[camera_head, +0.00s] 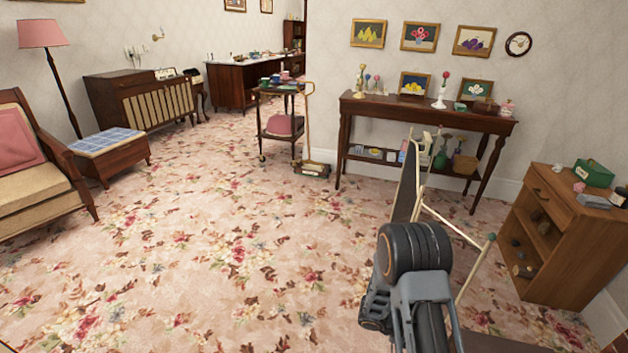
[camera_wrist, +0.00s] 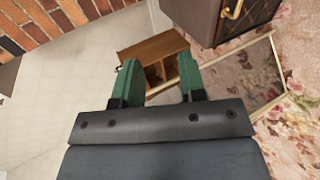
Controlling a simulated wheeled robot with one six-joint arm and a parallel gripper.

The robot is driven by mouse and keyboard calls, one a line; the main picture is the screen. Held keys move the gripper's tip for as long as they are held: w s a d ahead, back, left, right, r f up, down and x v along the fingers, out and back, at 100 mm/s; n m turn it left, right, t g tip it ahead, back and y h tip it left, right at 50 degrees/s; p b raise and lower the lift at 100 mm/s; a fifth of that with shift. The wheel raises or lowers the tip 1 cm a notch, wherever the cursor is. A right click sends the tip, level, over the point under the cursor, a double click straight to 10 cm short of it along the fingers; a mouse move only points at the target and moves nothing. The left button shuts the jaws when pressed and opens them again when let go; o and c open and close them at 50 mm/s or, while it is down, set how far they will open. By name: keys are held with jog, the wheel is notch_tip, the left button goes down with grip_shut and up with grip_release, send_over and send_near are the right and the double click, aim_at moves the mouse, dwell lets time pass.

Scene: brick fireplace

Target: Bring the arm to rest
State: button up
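My gripper (camera_wrist: 160,78) shows in the wrist view with its two green fingers apart. Nothing is held between them; a wooden shelf unit (camera_wrist: 152,46) shows beyond the gap. In the head view, my arm rises from the lower right, and its dark grey links are over the floor. The gripper's fingers cannot be made out in the head view.
A small wooden cabinet (camera_head: 562,240) stands right of my arm, and a console table (camera_head: 430,108) stands behind it. A thin pale frame (camera_head: 455,228) is close beside the arm. The carpet (camera_head: 200,240) to the left is clear. The wrist view shows brickwork (camera_wrist: 60,22).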

jog(key=s+a+r+t+y+p, duration=0.2)
jog(key=a+r+y+p, duration=0.2)
jog(key=r, duration=1.2)
jog(key=s+a+r+n+t+y+p, duration=0.1)
jog(key=s+a+r+t+y+p, duration=0.1)
jog(key=r+p, duration=0.9)
jog(key=s+a+r+n+t+y+p, duration=0.1)
jog(key=s+a+r+y+p, duration=0.3)
jog(key=r, duration=1.9)
jog(key=a+t+y+p, duration=0.1)
jog(key=a+y+p, duration=0.2)
jog(key=a+p, duration=0.1)
jog(key=shift+a+t, duration=0.3)
